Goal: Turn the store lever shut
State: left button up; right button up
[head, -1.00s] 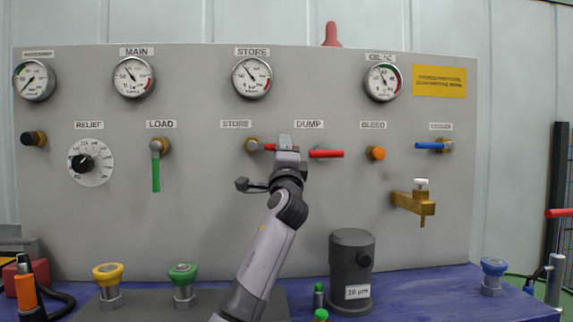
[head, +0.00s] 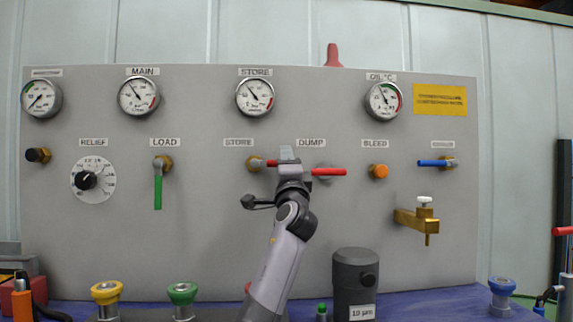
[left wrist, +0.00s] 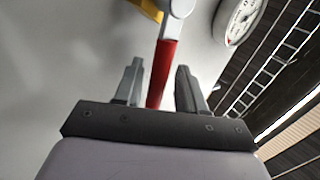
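The store lever (head: 271,163) is red and lies level, pointing right from its brass valve (head: 255,164) under the lower STORE label. My left gripper (head: 288,156) is in front of the panel at the lever's outer end and hides part of it. In the left wrist view the red lever (left wrist: 163,75) runs between the two grey fingers of my left gripper (left wrist: 160,85). The fingers are apart, with a gap on each side of the lever. My right gripper is not in view.
The red dump lever (head: 328,172) sits close to the right of my left gripper. The green load lever (head: 158,192) hangs down at left. A brass tap (head: 417,221) juts out at right. A dark grey canister (head: 355,280) stands on the blue table below.

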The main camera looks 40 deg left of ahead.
pick_arm(q)
jog(key=shift+f, duration=0.1)
jog(key=v, duration=0.7)
jog(key=shift+b, duration=0.3)
jog(key=shift+d, duration=0.1)
dwell(0.3)
